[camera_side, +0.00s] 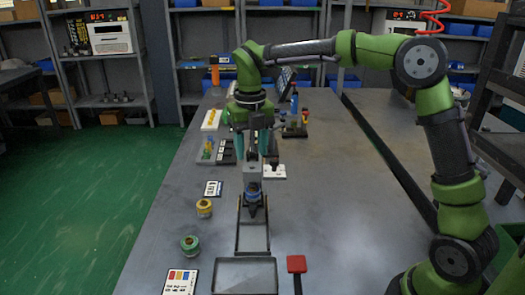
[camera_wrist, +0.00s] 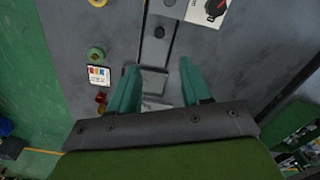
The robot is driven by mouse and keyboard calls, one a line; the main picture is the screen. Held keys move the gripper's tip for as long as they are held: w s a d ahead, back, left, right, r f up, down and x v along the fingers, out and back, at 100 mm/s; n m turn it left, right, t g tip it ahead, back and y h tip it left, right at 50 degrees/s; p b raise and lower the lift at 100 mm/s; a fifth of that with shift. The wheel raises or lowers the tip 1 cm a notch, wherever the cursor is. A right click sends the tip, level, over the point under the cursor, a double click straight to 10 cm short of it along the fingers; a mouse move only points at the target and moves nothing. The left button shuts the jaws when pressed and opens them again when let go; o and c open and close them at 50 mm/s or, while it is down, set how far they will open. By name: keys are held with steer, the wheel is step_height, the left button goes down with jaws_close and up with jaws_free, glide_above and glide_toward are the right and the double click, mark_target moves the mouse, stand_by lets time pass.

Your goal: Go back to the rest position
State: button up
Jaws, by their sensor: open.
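My gripper (camera_side: 252,152) hangs above the middle of the table in the side view, with its teal fingers pointing down. In the wrist view my gripper (camera_wrist: 160,68) has its fingers wide apart, with nothing held between them. I cannot tell the exact gap between the fingers and the block.
A grey tray (camera_side: 245,277) and a red button (camera_side: 297,264) are at the near edge. A yellow ringed part (camera_side: 204,208), a green ringed part (camera_side: 190,244) and cards (camera_side: 180,282) line the left side. Several small parts stand behind the gripper. The table's right side is mostly clear.

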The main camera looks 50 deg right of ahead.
steer(key=shift+r, duration=0.1)
steer(key=s+r+m+t+y, duration=0.1)
steer(key=s+m+t, duration=0.2)
steer(key=s+m, duration=0.8)
steer(key=s+d+r+m+t+y, duration=0.1)
steer(key=s+m+t, duration=0.3)
steer(key=s+m, duration=0.7)
steer(key=m, duration=1.3)
steer(key=shift+d, duration=0.15)
